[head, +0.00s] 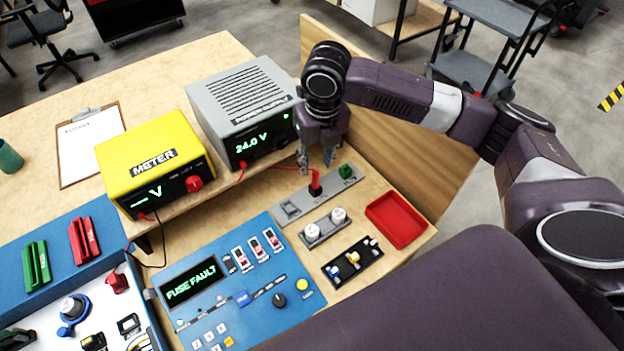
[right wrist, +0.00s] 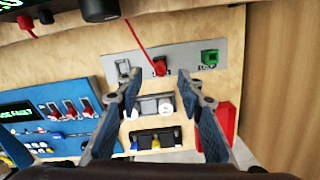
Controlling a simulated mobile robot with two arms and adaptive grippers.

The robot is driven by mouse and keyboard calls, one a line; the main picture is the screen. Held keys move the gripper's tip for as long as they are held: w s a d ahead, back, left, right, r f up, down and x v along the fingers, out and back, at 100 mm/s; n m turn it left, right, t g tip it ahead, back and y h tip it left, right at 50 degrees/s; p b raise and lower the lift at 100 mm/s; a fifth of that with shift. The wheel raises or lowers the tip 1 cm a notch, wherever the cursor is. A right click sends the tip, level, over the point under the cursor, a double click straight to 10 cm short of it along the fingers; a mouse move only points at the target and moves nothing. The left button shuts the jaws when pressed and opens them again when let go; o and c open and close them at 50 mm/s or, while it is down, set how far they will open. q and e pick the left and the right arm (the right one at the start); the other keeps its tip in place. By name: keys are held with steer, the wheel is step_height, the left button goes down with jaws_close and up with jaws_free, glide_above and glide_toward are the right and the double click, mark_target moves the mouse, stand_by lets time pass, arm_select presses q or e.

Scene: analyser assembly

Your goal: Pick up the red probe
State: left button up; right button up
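The red probe (head: 315,184) stands upright in a dark socket on a grey plate (head: 292,208), with a red wire running to it from the power supply. In the right wrist view the red probe (right wrist: 160,66) shows beyond and between my fingertips. My right gripper (head: 317,163) points down just above and behind the probe; its two fingers are open with nothing between them. The right wrist view also shows the open gripper (right wrist: 158,90). My left gripper is not in view.
A grey power supply (head: 243,105) reading 24.0 V and a yellow meter (head: 155,165) stand at left. A green block (head: 346,171) sits right of the probe. A red tray (head: 396,220), white knobs (head: 313,232) and a blue panel (head: 235,285) lie nearer. A wooden side panel (head: 400,150) rises at right.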

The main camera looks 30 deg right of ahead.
mark_target(316, 172)
steer(key=shift+s+f, duration=0.1)
steer(key=shift+f, duration=0.8)
steer(key=f, duration=0.3)
steer(key=f+p, duration=0.1)
steer(key=f, duration=0.1)
steer(key=shift+w+d+f, duration=0.1)
steer(key=shift+w, duration=0.3)
steer(key=shift+c, duration=0.4)
jaws_close()
step_height(316, 172, up, 20)
steer(key=shift+b, duration=0.45)
